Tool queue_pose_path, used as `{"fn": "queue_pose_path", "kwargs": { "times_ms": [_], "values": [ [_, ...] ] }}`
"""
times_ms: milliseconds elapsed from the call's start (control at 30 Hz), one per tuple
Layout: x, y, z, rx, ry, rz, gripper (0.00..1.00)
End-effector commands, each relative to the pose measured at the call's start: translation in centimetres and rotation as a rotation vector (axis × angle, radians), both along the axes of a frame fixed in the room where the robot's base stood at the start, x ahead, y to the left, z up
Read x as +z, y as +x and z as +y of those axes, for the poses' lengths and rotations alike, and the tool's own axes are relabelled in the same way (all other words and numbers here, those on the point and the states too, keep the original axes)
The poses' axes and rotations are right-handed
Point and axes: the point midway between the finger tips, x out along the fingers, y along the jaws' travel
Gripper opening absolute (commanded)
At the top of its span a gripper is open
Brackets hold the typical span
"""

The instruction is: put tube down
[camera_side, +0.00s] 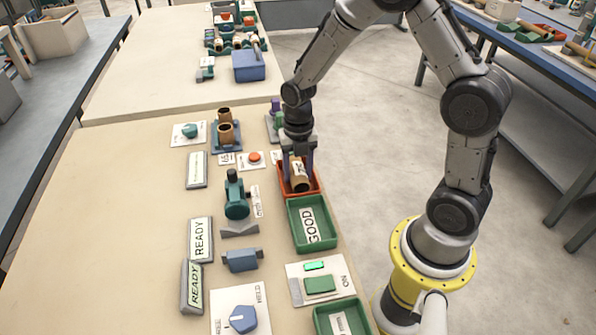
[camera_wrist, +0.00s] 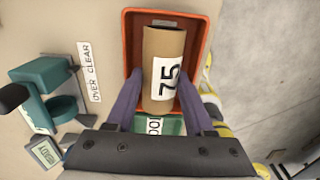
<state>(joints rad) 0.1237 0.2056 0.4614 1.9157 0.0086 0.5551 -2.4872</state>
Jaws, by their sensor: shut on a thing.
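A brown cardboard tube (camera_wrist: 165,45) with a white label reading 75 is between the two purple fingers of my gripper (camera_wrist: 163,98) in the wrist view. My gripper is shut on it. In the side view the tube (camera_side: 300,177) is within the outline of the red tray (camera_side: 316,187), with my gripper (camera_side: 298,163) above it. The red tray also shows around the tube in the wrist view (camera_wrist: 131,40). I cannot tell whether the tube touches the tray floor.
A green tray marked GOOD (camera_side: 293,232) adjoins the red tray on the near side. A teal device (camera_side: 236,205) stands to the left, with a grey V-shaped block (camera_side: 240,229) nearby. Two brown tubes (camera_side: 226,133) stand on a blue holder farther back. Bare table lies at the left.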

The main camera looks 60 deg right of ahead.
Motion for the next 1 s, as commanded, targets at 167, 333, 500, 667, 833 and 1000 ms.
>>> {"fn": "queue_pose_path", "kwargs": {
  "times_ms": [167,333,500,667,833,1000],
  "values": [
    [-0.34,-0.02,0.01,0.000,0.000,0.000,0.01],
    [-0.40,-0.04,0.00,0.000,0.000,0.000,0.01],
    [-0.87,-0.02,0.00,0.000,0.000,0.000,0.01],
    [-1.02,-0.01,0.00,0.000,0.000,0.000,0.65],
    [-1.00,-0.02,0.00,0.000,0.000,0.000,0.65],
    [-0.74,0.01,0.00,0.000,0.000,-0.001,0.65]
  ]
}}
